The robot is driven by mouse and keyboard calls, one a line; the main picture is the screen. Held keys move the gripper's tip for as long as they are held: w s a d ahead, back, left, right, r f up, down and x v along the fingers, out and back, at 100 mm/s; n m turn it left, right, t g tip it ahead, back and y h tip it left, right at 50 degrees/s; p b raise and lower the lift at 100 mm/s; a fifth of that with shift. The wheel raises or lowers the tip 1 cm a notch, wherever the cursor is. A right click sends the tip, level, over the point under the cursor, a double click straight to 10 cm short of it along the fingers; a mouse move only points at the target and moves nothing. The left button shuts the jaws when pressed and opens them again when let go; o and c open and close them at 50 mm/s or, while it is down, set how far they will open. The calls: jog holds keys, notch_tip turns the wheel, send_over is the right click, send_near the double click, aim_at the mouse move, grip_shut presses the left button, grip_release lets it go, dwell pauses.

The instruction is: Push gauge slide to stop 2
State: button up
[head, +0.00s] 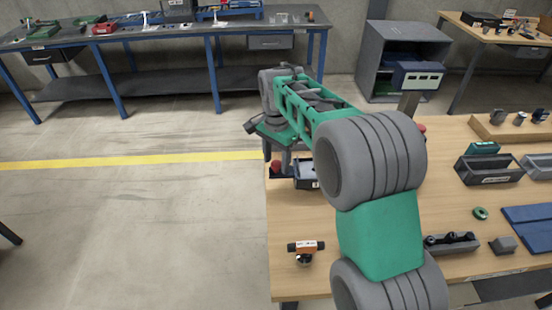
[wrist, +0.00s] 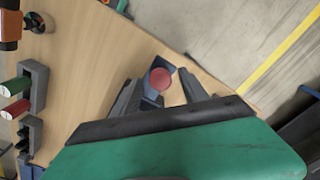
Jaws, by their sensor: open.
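A round red knob (wrist: 160,78) sits on a small dark blue-grey block near the table edge; I cannot tell for sure that it is the gauge slide. In the head view the red knob (head: 276,167) shows at the table's left edge, under my gripper (head: 278,156). In the wrist view my gripper (wrist: 161,92) is open, with one finger on each side of the knob. Whether either finger touches it cannot be told. No stop marks or numbers are readable, and my gripper hides part of the block.
A grey labelled box (head: 307,176) stands just right of the knob. An orange and black device (head: 305,246) is at the table's near left. Grey holders with green and red cylinders (wrist: 18,87) show at left in the wrist view. Bare tabletop (wrist: 85,60) lies between.

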grip_shut()
dwell(0.4)
dwell(0.9)
